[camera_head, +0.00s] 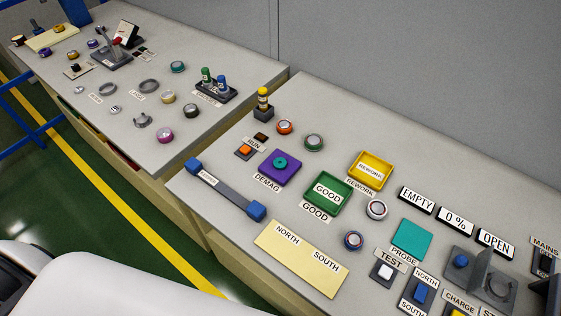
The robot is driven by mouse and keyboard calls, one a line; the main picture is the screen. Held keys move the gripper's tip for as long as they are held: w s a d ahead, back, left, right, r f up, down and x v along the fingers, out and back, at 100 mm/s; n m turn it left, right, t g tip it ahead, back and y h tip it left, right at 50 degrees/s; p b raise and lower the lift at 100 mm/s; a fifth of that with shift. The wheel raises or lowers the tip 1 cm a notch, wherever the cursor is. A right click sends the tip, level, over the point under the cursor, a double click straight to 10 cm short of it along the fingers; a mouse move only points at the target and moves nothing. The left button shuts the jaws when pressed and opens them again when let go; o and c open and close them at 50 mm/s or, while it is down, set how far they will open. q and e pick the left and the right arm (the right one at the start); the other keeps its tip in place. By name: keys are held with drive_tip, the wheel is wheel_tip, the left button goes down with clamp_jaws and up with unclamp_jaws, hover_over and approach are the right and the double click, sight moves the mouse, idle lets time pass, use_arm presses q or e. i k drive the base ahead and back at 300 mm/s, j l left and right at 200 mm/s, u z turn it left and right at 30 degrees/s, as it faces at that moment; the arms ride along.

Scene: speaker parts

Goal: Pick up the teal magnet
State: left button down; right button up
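Several round magnets with coloured rims lie on the two grey tables. A teal-rimmed round magnet (178,67) lies flat on the far left table, near its back edge. A green-rimmed round piece (314,142) lies on the near table, behind the green GOOD tray. A teal round piece (281,162) sits in the middle of the purple DEMAG pad; I cannot tell whether it is loose or part of the pad. Neither gripper is in view.
The near table also holds the green GOOD tray (344,198), yellow REWORK tray (387,168), teal PROBE pad (411,237), NORTH/SOUTH plate (300,260) and buttons. A rack with green and blue pieces (216,92) stands on the far table. A gap separates the tables.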

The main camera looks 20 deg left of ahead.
sight(279, 163)
drive_tip(key=z, duration=0.85)
drive_tip(key=u, duration=1.4)
drive_tip(key=j, duration=0.45)
drive_tip(key=i+j, duration=0.1)
drive_tip(key=j, duration=0.3)
drive_tip(key=j+z, duration=0.25)
drive_tip(key=z, duration=0.2)
drive_tip(key=j+z, duration=0.3)
drive_tip(key=z, duration=0.15)
drive_tip(key=j+z, duration=0.25)
drive_tip(key=z, duration=0.5)
drive_tip(key=k, duration=0.05)
